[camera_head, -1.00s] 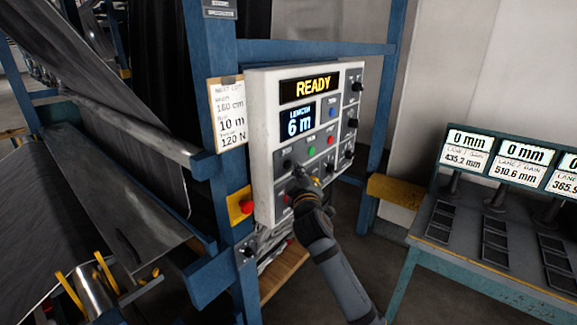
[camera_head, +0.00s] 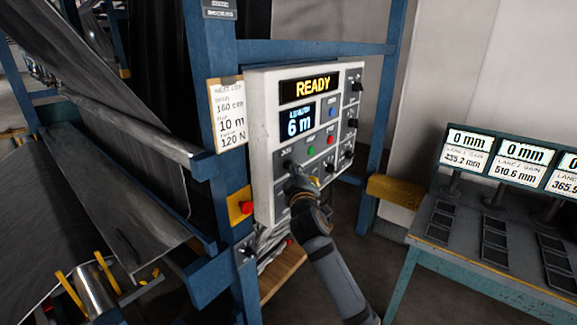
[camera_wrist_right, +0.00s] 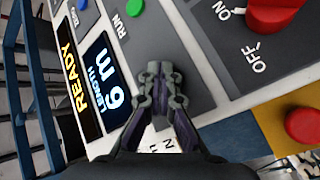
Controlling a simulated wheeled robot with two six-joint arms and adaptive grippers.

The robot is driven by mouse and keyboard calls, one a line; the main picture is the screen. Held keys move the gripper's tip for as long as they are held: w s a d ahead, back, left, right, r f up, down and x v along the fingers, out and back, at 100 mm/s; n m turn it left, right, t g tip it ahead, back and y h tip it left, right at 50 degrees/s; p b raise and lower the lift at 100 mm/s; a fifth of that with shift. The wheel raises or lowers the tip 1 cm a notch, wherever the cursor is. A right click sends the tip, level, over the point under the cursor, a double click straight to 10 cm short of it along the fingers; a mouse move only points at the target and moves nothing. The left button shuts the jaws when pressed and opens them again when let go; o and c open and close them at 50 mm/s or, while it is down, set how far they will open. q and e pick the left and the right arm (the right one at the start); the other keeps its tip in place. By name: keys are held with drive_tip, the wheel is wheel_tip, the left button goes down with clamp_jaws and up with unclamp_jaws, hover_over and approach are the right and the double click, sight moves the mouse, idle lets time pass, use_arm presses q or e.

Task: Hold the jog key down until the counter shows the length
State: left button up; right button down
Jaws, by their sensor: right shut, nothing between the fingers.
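The control panel (camera_head: 262,150) is a pale box on a blue frame. Its yellow display (camera_head: 313,88) reads READY. The counter (camera_head: 298,120), labelled LENGTH, reads 6 m; it also shows in the wrist view (camera_wrist_right: 107,80). A card (camera_head: 228,115) left of the panel lists 160 cm, 10 m and 120 N. My right gripper (camera_head: 293,172) is shut and empty at the panel's lower left, by a dark key. In the wrist view its closed fingertips (camera_wrist_right: 159,72) cover the panel there; I cannot tell whether they touch the key. My left gripper is not in view.
A green button (camera_head: 311,151), a red one (camera_head: 329,139), and a blue one (camera_head: 332,112) sit on the panel. Dark knobs line its right side. A red button on a yellow plate (camera_head: 240,206) is left of the panel. A bench with displays (camera_head: 490,250) stands right.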

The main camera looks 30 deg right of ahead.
drive_tip(key=shift+w+a, duration=0.2)
drive_tip(key=shift+w, duration=0.2)
idle(0.4)
drive_tip(key=shift+s, duration=0.1)
idle(2.8)
drive_tip(key=shift+s+d, duration=0.35)
drive_tip(key=shift+s, duration=0.3)
drive_tip(key=s, duration=0.1)
drive_tip(key=s+d, duration=0.1)
drive_tip(key=s, duration=0.2)
drive_tip(key=shift+s+d, duration=0.3)
drive_tip(key=shift+d, duration=0.1)
drive_tip(key=shift+f, duration=0.1)
